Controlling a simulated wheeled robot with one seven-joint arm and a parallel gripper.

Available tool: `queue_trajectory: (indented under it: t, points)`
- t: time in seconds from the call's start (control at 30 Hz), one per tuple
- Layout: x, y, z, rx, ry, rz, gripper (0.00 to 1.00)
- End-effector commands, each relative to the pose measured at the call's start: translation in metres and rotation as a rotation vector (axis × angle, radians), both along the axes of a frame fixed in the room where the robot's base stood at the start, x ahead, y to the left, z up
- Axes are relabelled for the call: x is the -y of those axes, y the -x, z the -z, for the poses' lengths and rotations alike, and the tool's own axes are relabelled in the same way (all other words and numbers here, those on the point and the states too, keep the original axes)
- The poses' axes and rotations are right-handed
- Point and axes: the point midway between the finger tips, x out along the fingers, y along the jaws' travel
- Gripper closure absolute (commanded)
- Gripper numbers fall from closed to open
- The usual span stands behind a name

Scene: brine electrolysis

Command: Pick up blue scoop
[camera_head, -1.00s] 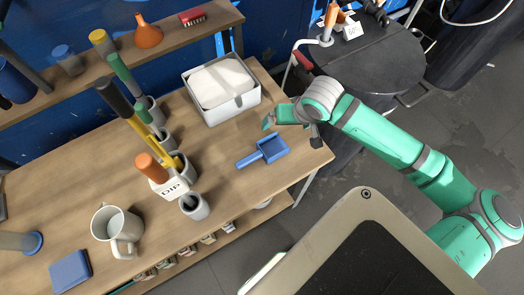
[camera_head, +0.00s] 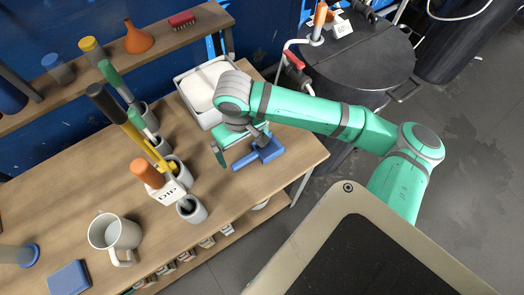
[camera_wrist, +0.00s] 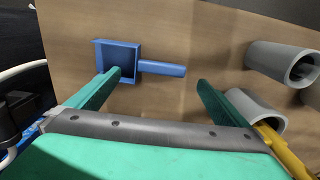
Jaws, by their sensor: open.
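The blue scoop (camera_head: 262,153) lies on the wooden table (camera_head: 240,196) near its right end, its handle pointing left in the head view. In the wrist view the scoop (camera_wrist: 118,54) has its square pan at left and its handle (camera_wrist: 163,68) pointing right. My gripper (camera_wrist: 160,83) is open and empty, with its green fingers spread wide. The left finger overlaps the lower edge of the pan in the picture; the handle lies between and beyond the fingertips. In the head view my gripper (camera_head: 226,155) is above the table by the scoop, partly covering it.
A white box (camera_head: 201,95) of white material stands behind my wrist. Grey cylindrical holders (camera_head: 191,209) with upright tools stand left of the scoop; two also show in the wrist view (camera_wrist: 283,64). A white mug (camera_head: 115,236) is farther left. The table in front of the scoop is clear.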

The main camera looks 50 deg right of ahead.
Motion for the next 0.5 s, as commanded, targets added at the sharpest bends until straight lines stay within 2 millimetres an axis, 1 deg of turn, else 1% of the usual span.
queue_trajectory:
  t: [0.17,0.3,0.4,0.5]
  points:
    - [-0.001,0.002,0.015,-0.002,-0.001,0.000,0.01]
    - [-0.002,0.004,0.035,-0.002,-0.001,0.002,0.01]
    - [-0.002,0.003,0.046,-0.001,-0.001,0.003,0.01]
    - [-0.002,0.004,0.052,-0.001,-0.001,0.001,0.01]
